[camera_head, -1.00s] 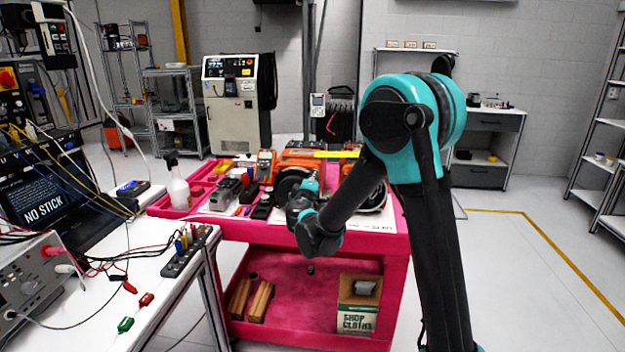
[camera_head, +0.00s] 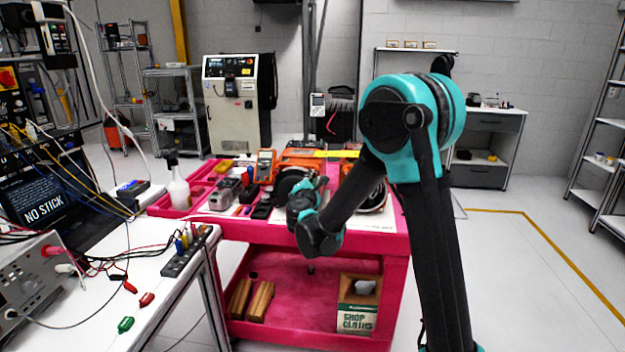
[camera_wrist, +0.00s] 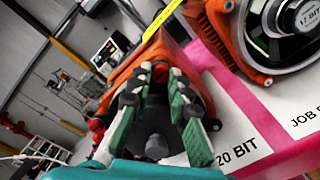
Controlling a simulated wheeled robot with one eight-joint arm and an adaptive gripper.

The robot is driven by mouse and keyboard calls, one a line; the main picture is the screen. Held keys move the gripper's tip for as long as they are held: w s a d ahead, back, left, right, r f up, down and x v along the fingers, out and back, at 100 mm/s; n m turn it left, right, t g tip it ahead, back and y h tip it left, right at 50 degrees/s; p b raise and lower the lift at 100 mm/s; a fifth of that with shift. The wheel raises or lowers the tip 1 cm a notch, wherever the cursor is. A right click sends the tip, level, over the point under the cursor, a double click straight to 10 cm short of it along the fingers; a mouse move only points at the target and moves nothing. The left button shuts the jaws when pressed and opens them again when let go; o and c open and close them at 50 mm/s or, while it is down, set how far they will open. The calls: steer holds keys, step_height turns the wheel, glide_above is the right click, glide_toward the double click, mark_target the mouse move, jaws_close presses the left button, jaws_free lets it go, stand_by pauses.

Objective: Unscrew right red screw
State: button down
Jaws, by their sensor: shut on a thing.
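An orange servo housing (camera_wrist: 128,72) with a dark round face is directly ahead of my gripper (camera_wrist: 160,74) in the wrist view. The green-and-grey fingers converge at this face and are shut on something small. A bit of red shows between the tips, consistent with the right red screw, but the fingers hide most of it. Another red screw-like piece (camera_wrist: 97,125) shows left of the left finger, apart from it. In the head view the orange housing (camera_head: 303,155) stands on the cart, with my wrist in front of it; the fingertips are hard to make out there.
The pink cart (camera_head: 225,228) also carries an orange meter (camera_head: 265,165), small tools and a spray bottle (camera_head: 179,188).

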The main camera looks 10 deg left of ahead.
steer(key=n, duration=0.6)
steer(key=shift+n, duration=0.3)
steer(key=n, duration=0.6)
steer(key=shift+d, duration=0.1)
steer(key=n, duration=0.6)
steer(key=shift+n, duration=0.3)
steer(key=n, duration=0.6)
steer(key=shift+n, duration=0.3)
steer(key=c, duration=1.4)
jaws_free()
